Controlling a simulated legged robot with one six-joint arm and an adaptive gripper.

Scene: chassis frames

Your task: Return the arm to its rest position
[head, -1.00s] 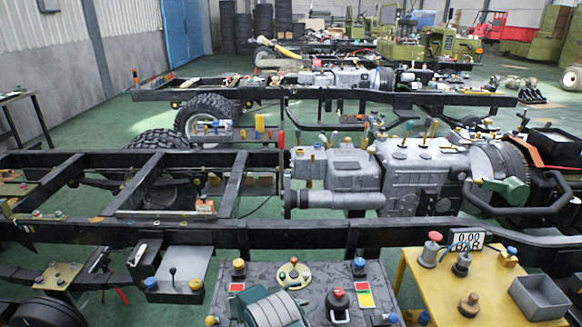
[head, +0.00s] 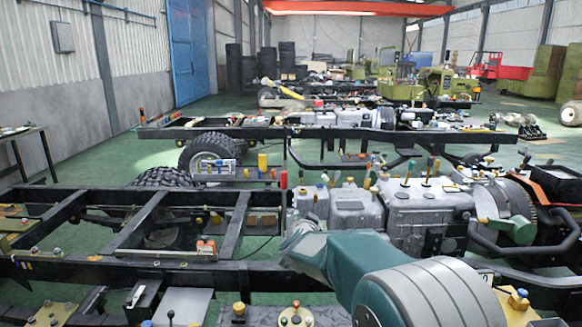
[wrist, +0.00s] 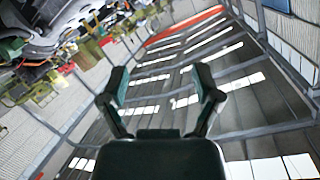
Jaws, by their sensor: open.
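My gripper (wrist: 160,88) shows in the wrist view with its two dark fingers spread apart and nothing between them. Behind the fingers are the hall's roof and skylights, so the wrist camera looks upward and is tilted. In the head view my teal and grey arm (head: 400,285) rises from the bottom right in front of the nearest chassis. The gripper itself does not show clearly in the head view.
The nearest chassis frame (head: 130,272) with its grey engine (head: 425,207) spans the head view, partly behind my arm. A second chassis (head: 330,132) lies beyond it. Green floor (head: 100,165) is clear at the left. A dark table (head: 22,135) stands by the wall.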

